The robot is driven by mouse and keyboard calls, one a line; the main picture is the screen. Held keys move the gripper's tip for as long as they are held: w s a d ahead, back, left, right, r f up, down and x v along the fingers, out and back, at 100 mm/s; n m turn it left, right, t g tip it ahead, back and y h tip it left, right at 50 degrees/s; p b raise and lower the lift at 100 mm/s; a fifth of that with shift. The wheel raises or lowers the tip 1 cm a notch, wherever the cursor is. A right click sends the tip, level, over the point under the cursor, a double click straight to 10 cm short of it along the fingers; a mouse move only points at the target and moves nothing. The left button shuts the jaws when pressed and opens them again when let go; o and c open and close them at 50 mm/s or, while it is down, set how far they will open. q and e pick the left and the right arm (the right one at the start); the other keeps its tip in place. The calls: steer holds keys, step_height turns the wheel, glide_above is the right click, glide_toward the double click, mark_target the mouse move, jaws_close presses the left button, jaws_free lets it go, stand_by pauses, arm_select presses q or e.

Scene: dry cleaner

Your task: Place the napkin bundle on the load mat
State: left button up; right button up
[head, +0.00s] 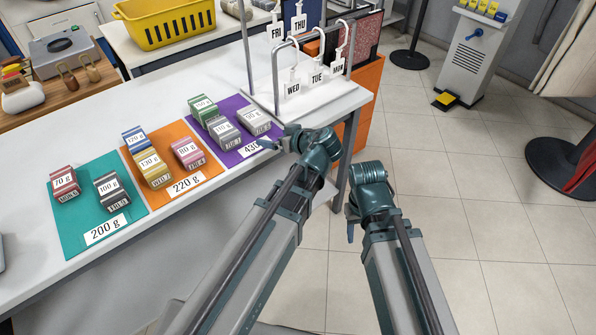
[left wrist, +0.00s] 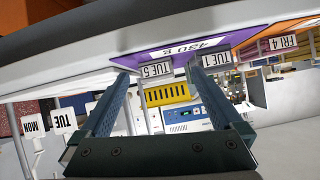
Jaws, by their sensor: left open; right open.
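Several striped napkin bundles lie on three coloured load mats. The purple mat (head: 228,157), marked 430 g, holds a green bundle (head: 203,108), a grey one (head: 224,131) and a lighter grey one (head: 254,121). The orange mat (head: 181,195) holds blue, yellow and pink (head: 188,152) bundles. The teal mat (head: 72,232) holds red (head: 65,184) and grey (head: 112,190) bundles. My left gripper (head: 268,143) is open at the purple mat's right edge. My right gripper (head: 351,234) is open, off the table's front edge.
A white rack with day tags (head: 317,76) stands right of the purple mat. A yellow basket (head: 165,22) sits on a table behind. An orange cabinet (head: 366,90) stands at the table's right end. The tiled floor at right is largely clear.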

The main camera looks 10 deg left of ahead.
arm_select(q)
steer(key=s+d+f+m+g+h, duration=0.3)
steer(key=s+d+f+m+h, duration=0.1)
steer(key=s, duration=0.5)
steer(key=s+d+f+m+g+h, duration=0.4)
steer(key=s+d+f+m, duration=0.2)
steer(key=s+d+m, duration=0.2)
steer(key=s+d, duration=0.2)
steer(key=d, duration=0.1)
steer(key=shift+s+f+m, duration=0.15)
steer(key=shift+f+m, duration=0.25)
steer(key=shift+r, duration=0.1)
step_height(320, 180, up, 14)
steer(key=p, duration=1.4)
